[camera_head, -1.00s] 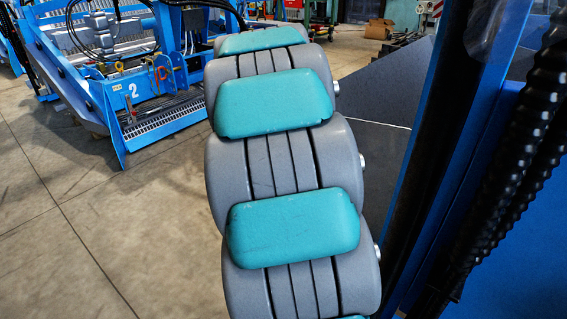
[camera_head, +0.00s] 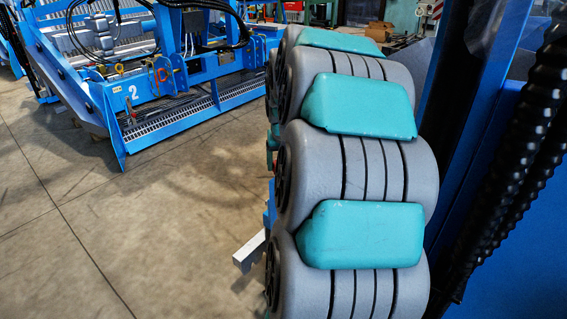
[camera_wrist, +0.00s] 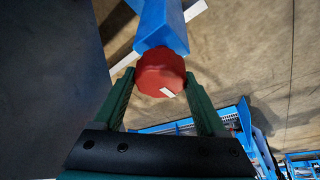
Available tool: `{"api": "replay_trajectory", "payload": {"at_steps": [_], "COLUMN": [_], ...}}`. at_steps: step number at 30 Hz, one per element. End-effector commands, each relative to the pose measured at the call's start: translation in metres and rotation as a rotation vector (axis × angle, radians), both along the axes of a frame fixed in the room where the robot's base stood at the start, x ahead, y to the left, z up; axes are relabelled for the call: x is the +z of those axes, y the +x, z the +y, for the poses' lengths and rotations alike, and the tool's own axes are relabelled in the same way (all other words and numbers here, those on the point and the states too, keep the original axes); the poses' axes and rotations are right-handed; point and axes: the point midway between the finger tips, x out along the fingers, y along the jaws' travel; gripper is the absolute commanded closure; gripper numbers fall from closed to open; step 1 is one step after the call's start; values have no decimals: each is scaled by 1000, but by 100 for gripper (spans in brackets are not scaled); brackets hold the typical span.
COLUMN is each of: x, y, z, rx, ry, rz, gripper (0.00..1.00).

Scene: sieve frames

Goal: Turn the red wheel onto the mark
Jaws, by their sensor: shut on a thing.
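The red wheel (camera_wrist: 157,73) shows in the wrist view, between the fingers of my gripper (camera_wrist: 160,90). It is a small faceted red knob with a short white line on its face. The white line lies at the lower right of the knob and runs slantwise. My gripper's green fingers are shut on the knob from both sides. A blue block (camera_wrist: 163,25) stands directly behind the knob. I cannot make out a separate target mark.
A white bar (camera_wrist: 122,62) runs behind the blue block, and its end (camera_head: 248,251) shows left of my arm in the head view. A blue machine numbered 2 (camera_head: 165,110) stands at the back left. The concrete floor (camera_head: 80,230) at left is clear.

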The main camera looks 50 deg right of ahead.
Motion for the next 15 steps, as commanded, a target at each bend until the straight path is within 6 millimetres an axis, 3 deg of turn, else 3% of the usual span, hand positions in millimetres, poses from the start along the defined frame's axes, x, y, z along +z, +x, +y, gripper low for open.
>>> {"api": "replay_trajectory", "payload": {"at_steps": [5,6,12,15], "x": [1,1,1,1], "y": [1,1,0,0], "z": [-1,-1,0,0], "rx": [-1,-1,-1,-1], "ry": [-2,-2,-1,-1], "rz": [-2,-2,-2,-2], "gripper": [82,25,3,0]}}
